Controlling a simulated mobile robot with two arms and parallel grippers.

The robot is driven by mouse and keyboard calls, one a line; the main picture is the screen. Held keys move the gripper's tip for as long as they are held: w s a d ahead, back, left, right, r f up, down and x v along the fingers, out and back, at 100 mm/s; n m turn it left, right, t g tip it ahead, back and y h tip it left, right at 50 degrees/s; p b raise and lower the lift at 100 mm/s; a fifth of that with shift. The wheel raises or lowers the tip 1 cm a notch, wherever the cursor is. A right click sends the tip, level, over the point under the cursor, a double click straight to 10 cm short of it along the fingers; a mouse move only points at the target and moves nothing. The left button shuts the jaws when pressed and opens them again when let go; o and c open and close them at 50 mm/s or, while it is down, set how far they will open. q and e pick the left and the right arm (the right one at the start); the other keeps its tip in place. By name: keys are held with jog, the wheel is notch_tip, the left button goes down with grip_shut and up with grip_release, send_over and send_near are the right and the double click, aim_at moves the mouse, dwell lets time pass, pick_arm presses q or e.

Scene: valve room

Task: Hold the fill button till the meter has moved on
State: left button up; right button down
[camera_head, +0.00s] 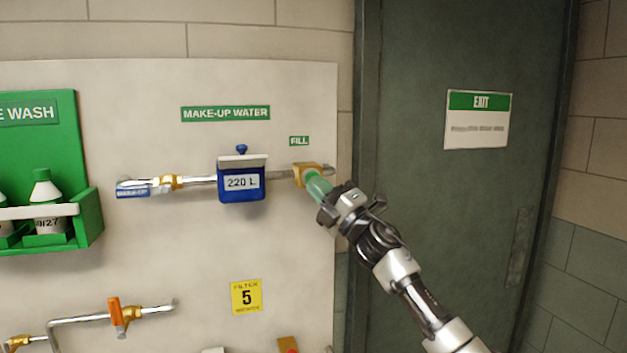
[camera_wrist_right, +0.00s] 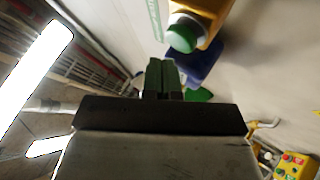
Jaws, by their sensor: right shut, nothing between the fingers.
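The blue make-up water meter (camera_head: 241,183) sits on the pipe and reads 220 L. To its right, under the FILL label (camera_head: 299,141), is a brass valve body (camera_head: 303,174) with the green fill button (camera_head: 319,186) facing out. My right gripper (camera_head: 329,202) is shut and empty, right at the button and partly covering it. In the right wrist view, the closed fingers (camera_wrist_right: 162,72) point toward the green button (camera_wrist_right: 182,37) on its brass body (camera_wrist_right: 208,14). My left gripper is not in view.
A dark door (camera_head: 450,200) with an EXIT sign (camera_head: 478,120) is on the right. A green eye wash holder (camera_head: 88,222) with bottles hangs at the left. A lower pipe with an orange-handled valve (camera_head: 117,314) and a yellow sign (camera_head: 246,297) are below.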

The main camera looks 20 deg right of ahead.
jog(key=shift+s, duration=0.1)
jog(key=s+p, duration=0.2)
jog(key=s, duration=0.2)
jog(key=shift+s+d, duration=0.1)
jog(key=shift+s, duration=0.3)
